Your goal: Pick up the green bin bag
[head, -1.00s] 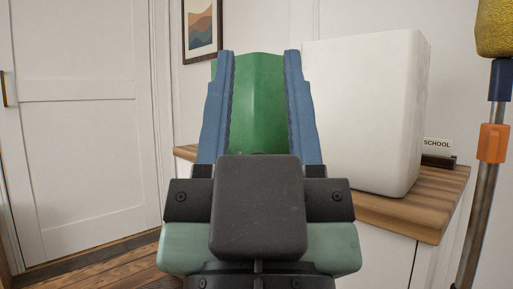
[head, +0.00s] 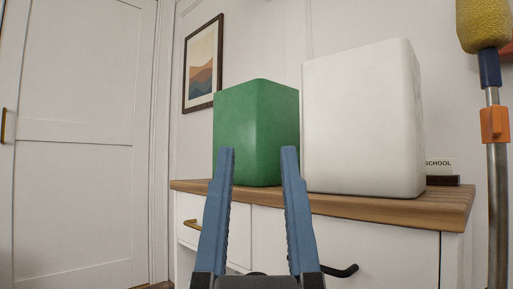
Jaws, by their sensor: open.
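The fingertips overlap the lower part of the green bin bag in the picture. I cannot tell how far in front of it they are.
The large white block (head: 360,120) stands close on the right of the bag. The wooden cabinet top (head: 400,207) has a small sign (head: 438,167) at its right end. A pole with a yellow head (head: 484,25) stands at far right. A white door (head: 80,130) is at left.

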